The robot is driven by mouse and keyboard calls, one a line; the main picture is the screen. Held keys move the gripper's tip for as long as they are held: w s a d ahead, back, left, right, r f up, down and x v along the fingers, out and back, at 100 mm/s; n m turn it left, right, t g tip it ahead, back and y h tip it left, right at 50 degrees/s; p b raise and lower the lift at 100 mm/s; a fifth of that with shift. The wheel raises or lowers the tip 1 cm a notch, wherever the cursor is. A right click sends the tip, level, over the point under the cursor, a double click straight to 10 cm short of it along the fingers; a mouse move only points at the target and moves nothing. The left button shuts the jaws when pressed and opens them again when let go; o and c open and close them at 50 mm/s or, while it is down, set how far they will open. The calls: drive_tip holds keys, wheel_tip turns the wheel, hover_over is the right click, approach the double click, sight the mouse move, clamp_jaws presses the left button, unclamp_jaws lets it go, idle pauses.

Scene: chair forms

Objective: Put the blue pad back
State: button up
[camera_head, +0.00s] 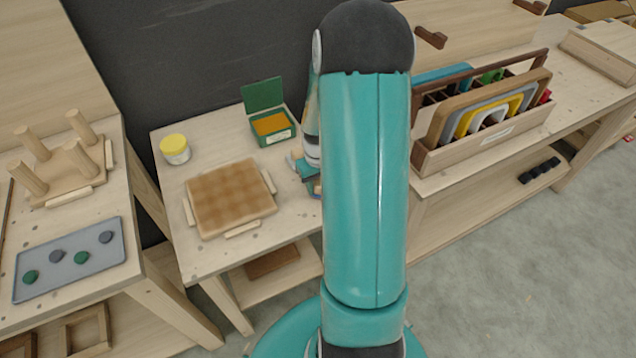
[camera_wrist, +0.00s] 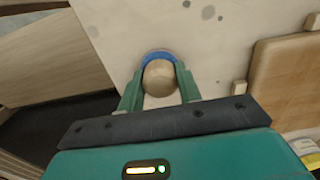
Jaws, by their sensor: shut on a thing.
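My gripper (camera_wrist: 159,92) is shut on a round, pale wooden knob with a blue rim behind it, which I take to be the blue pad (camera_wrist: 157,54). The pad is over the pale, spotted bench top, and I cannot tell whether it touches it. In the camera_head view my gripper (camera_head: 311,178) is at the right side of the middle bench, partly hidden by my arm. The brown square board (camera_head: 230,198) lies to its left, held between small wooden blocks.
A green open box (camera_head: 272,138) and a yellow-lidded jar (camera_head: 175,149) stand at the back of the middle bench. A wooden rack (camera_head: 470,148) of boards is at right. A grey tray (camera_head: 70,281) with green and grey discs and a legged wooden piece (camera_head: 66,160) are at left.

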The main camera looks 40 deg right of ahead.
sight(318, 183)
drive_tip(key=shift+f, duration=0.1)
drive_tip(key=o, duration=0.9)
wheel_tip(318, 183, up, 12)
drive_tip(key=s+a+r+n+t+h, duration=0.1)
drive_tip(key=s+a+r+n+t, duration=0.15)
drive_tip(key=a+r, duration=1.15)
drive_tip(key=s+a+r+t, duration=0.1)
drive_tip(key=s+a, duration=0.1)
drive_tip(key=a, duration=0.2)
drive_tip(key=s+a+r+t, duration=0.1)
drive_tip(key=s+a+r, duration=0.1)
drive_tip(key=s+a, duration=0.1)
drive_tip(key=s+a+r+t+y, duration=0.1)
drive_tip(key=s+a, duration=0.2)
drive_tip(key=a, duration=0.3)
drive_tip(key=shift+r+n, duration=0.15)
drive_tip(key=shift+n, duration=0.2)
